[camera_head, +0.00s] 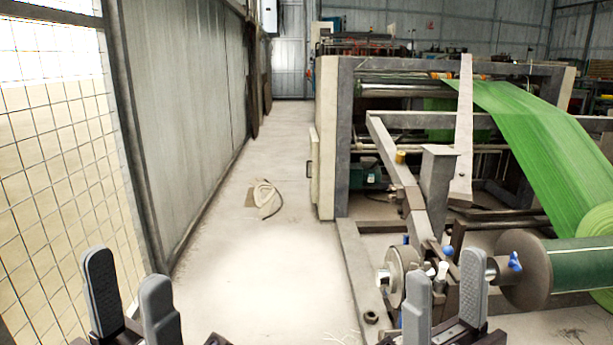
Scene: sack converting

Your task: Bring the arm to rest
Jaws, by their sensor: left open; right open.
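My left gripper (129,293) is at the bottom left of the head view. Its two grey fingers stand apart with nothing between them. My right gripper (444,294) is at the bottom right, in front of the machine's lower frame. Its two fingers are also apart, with no object visible between them. Both grippers point upward in the picture and their arms are cut off by the lower edge.
A sack machine (327,130) with green woven web (535,140) and a green roll (575,267) fills the right side. A grey wall (185,110) and wire mesh (62,170) line the left. A crumpled sack (265,198) lies on the open floor (255,265) between.

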